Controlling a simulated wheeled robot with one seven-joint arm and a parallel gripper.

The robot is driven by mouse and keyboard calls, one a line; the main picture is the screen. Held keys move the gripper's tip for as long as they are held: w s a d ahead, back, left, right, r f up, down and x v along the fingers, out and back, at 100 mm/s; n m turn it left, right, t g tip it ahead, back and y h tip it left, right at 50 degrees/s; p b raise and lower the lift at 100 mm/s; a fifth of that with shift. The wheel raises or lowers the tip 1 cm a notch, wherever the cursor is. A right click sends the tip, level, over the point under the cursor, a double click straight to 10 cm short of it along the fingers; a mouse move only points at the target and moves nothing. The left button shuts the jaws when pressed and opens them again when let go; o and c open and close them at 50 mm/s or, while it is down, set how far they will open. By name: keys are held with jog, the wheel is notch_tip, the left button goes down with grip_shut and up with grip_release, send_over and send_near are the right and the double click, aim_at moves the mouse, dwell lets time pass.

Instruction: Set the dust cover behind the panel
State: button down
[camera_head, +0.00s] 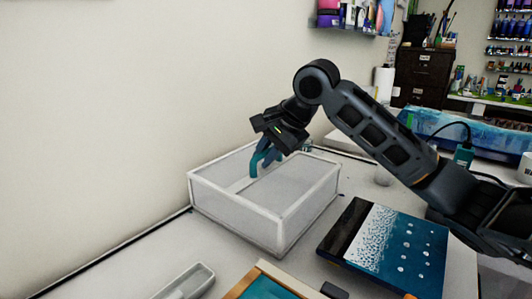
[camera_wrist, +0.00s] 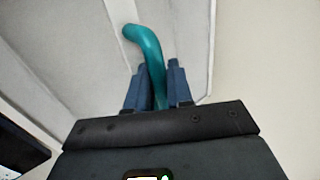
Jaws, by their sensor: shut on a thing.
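The dust cover (camera_head: 235,222) is a clear, pale-framed box with a teal curved handle on top. It is upright, left of and behind the panel (camera_head: 395,245) in the head view. The panel is black, white and blue with pale spots. My gripper (camera_head: 272,152) is shut on the cover's handle. In the wrist view my fingers (camera_wrist: 157,88) flank the teal handle (camera_wrist: 150,50), and the pale top of the cover (camera_wrist: 75,45) lies beyond. The cover's base looks at or close to the table; I cannot tell if it touches.
The wall (camera_head: 100,110) runs close behind the cover. In front are a clear tray (camera_head: 185,283) and a wood-framed blue piece (camera_head: 265,287). A long blue resin piece (camera_head: 480,135) and a teal bottle (camera_head: 464,154) stand at the right back.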

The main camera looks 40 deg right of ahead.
jog(key=c, duration=0.9)
grip_release()
jog(key=shift+f, duration=0.1)
jog(key=shift+v, duration=3.95)
